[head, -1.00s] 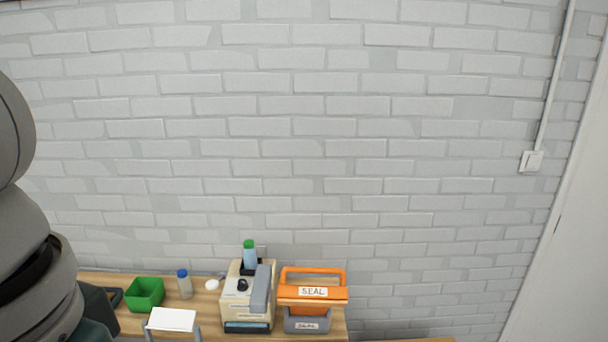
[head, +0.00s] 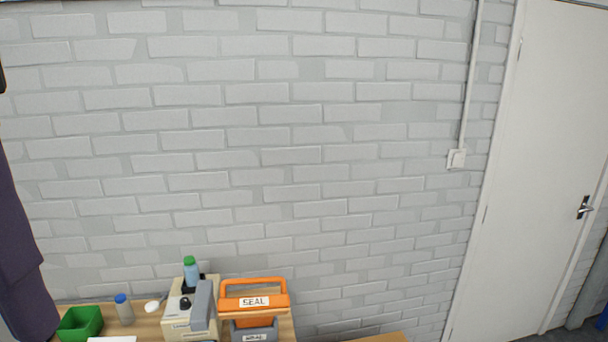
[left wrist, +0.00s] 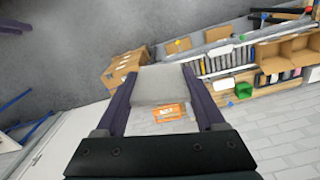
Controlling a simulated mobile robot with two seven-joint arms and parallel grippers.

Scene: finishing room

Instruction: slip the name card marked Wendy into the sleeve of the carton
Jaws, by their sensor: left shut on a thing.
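In the left wrist view my left gripper (left wrist: 162,88) has its two dark purple fingers on either side of a flat pale grey piece (left wrist: 160,86), apparently the name card, and is shut on it. No writing shows on it from here, so the name Wendy cannot be read. A brown carton (left wrist: 125,67) stands beyond it, to its left; I cannot make out a sleeve or tell if it is the task's carton. In the head view the left fingertips are not seen; only a dark purple part, probably mine, fills the left edge. My right gripper is not in view.
In the head view a bench along the brick wall holds a green bin (head: 80,323), a blue-capped bottle (head: 124,310), a beige machine (head: 183,322) and an orange SEAL unit (head: 254,300). A white door (head: 540,150) is at right. Shelving (left wrist: 225,57) shows in the wrist view.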

